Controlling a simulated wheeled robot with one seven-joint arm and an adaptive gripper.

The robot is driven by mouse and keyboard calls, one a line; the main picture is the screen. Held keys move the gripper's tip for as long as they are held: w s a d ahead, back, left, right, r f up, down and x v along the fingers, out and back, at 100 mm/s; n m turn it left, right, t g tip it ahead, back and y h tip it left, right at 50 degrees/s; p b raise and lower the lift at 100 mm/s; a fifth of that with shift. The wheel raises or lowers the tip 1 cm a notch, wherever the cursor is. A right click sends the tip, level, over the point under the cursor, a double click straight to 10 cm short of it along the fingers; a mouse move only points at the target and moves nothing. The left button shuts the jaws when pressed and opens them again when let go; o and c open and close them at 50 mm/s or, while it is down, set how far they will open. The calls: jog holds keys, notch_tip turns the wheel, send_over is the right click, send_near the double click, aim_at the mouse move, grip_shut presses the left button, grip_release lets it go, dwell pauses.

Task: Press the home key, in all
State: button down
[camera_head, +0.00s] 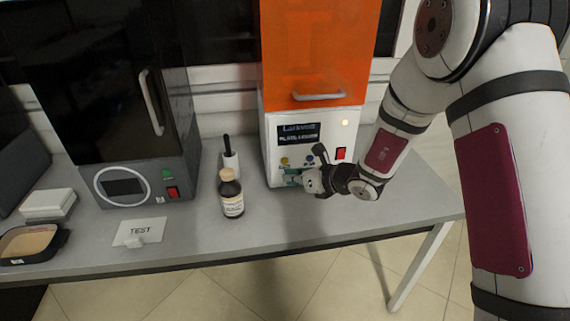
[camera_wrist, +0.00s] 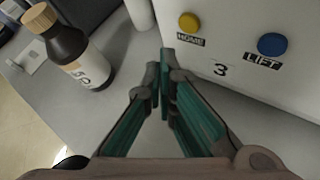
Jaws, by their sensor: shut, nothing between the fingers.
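The home key is a round yellow button (camera_wrist: 188,22) with a HOME label under it, on the white front panel of the orange-topped machine (camera_head: 310,150). It also shows small in the head view (camera_head: 284,162). My gripper (camera_wrist: 163,62) is shut and empty, its teal fingertips together. In the wrist view the fingertips lie below and left of the yellow button; I cannot tell the gap to the panel. In the head view my gripper (camera_head: 292,180) is low at the front of the machine, below the buttons.
A blue LIFT button (camera_wrist: 271,44) is right of the home key. A red switch (camera_head: 341,154) is further right. A brown bottle (camera_head: 231,195) stands left of my gripper on the grey table (camera_head: 300,218). A dark machine (camera_head: 110,100) stands further left.

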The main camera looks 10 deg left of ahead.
aim_at(285, 161)
jog(key=shift+w+a, duration=0.2)
jog(key=shift+w, duration=0.75)
jog(key=shift+b, duration=0.3)
dwell(0.5)
jog(key=shift+w+a, duration=0.15)
jog(key=shift+w, duration=0.25)
